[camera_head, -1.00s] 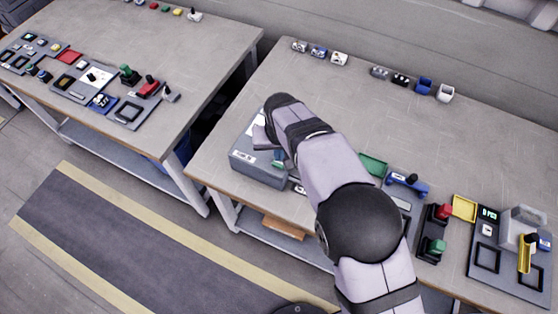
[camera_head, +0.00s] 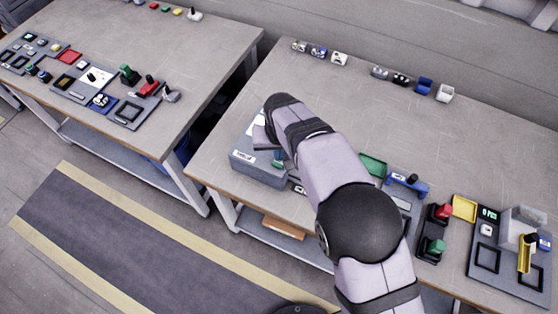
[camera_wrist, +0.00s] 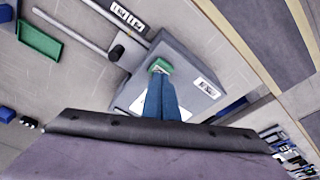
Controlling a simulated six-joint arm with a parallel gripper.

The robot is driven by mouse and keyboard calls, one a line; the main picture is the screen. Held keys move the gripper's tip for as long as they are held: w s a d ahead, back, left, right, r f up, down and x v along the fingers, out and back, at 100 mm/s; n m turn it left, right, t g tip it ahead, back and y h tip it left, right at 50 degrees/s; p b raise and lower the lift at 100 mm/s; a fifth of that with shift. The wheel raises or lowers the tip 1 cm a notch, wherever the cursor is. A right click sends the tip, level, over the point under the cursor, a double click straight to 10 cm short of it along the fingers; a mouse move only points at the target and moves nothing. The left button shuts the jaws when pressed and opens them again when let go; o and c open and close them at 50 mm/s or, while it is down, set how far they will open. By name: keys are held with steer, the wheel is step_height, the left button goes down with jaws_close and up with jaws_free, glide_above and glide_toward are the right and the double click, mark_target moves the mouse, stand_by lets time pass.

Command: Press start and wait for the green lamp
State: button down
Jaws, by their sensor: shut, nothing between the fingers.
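The grey box (camera_head: 257,173) stands near the front left of the right-hand bench, partly hidden by my arm in the head view. In the wrist view the box (camera_wrist: 192,62) carries a green square button (camera_wrist: 160,66), a barcode label and a white sheet. My gripper (camera_wrist: 160,80) has its blue fingers together, with the tips at the green button; I cannot tell whether the button is pushed down. In the head view the fingers (camera_head: 278,159) show as a small teal patch over the box. I cannot make out a lit green lamp.
A green tray (camera_head: 373,166) and a blue tool holder (camera_head: 408,186) lie right of my arm. Red and green handled devices, a yellow tray (camera_head: 464,208) and a panel with a display (camera_head: 488,214) fill the right end.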

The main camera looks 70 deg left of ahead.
steer(key=shift+f+b, duration=0.45)
steer(key=shift+f, duration=0.25)
stand_by(0.5)
stand_by(0.4)
step_height(320, 180, up, 7)
steer(key=p, duration=0.4)
stand_by(0.4)
steer(key=shift+r+p, duration=0.15)
steer(key=shift+p, duration=0.2)
step_height(320, 180, up, 6)
steer(key=p, duration=0.3)
steer(key=shift+p, duration=0.4)
stand_by(0.3)
